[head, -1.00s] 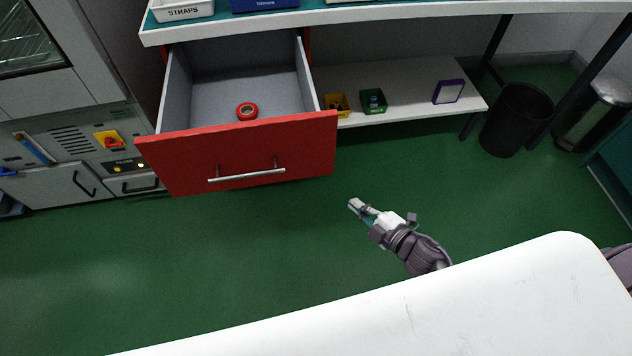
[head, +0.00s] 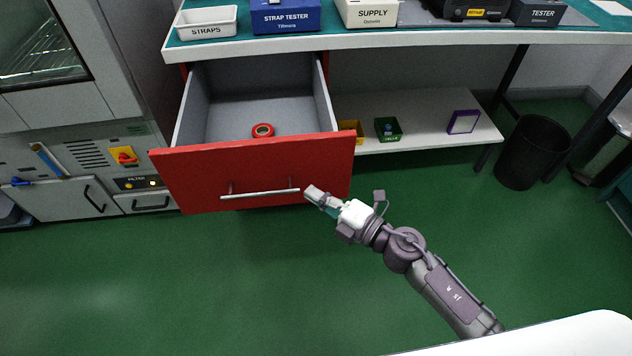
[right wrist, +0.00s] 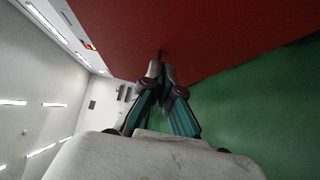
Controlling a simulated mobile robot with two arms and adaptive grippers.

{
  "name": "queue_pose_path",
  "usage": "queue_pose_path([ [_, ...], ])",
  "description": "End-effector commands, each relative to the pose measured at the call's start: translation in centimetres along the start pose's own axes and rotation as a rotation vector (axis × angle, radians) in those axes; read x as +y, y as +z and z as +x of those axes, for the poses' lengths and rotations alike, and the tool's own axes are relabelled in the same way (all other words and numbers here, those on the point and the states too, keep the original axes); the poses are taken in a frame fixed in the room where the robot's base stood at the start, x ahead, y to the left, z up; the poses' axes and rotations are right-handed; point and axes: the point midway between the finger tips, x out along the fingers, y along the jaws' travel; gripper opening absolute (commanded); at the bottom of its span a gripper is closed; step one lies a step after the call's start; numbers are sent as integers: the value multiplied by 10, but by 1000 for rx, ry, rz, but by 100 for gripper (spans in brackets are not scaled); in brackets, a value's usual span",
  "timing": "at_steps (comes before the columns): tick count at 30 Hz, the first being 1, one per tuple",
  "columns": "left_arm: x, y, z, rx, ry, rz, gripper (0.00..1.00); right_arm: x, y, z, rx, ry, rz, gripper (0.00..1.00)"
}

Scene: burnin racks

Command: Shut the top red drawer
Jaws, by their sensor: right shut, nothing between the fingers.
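The top red drawer (head: 215,175) is pulled out from under the bench. Its red front with a silver bar handle (head: 260,194) faces me, and a red roll (head: 262,131) lies inside. My right gripper (head: 312,193) is shut and empty, near the right end of the handle. In the right wrist view the gripper tips (right wrist: 160,70) point at the red drawer front (right wrist: 200,35); whether they touch it I cannot tell. My left gripper is not in view.
The bench top (head: 430,42) above carries a straps tray (head: 207,32), a strap tester box (head: 285,17) and a supply box (head: 368,12). A lower shelf (head: 425,127) holds small bins. A black bin (head: 533,152) stands right. The green floor before the drawer is clear.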

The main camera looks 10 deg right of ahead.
Motion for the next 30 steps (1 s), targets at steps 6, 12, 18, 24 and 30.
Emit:
queue_pose_path([
  [6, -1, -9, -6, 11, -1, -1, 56, -1, 21, 17, -4, 0, -2, 0],
  [12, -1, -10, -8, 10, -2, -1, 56, -1, 24, 21, -3, -1, 0, 0],
  [18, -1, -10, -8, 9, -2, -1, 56, -1, 24, 20, -3, -1, 0, 0],
  [24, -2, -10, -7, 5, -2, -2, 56, -1, 28, 24, -3, 0, -2, 0],
  [30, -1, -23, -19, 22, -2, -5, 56, -1, 47, 42, -5, 1, -3, 0],
])
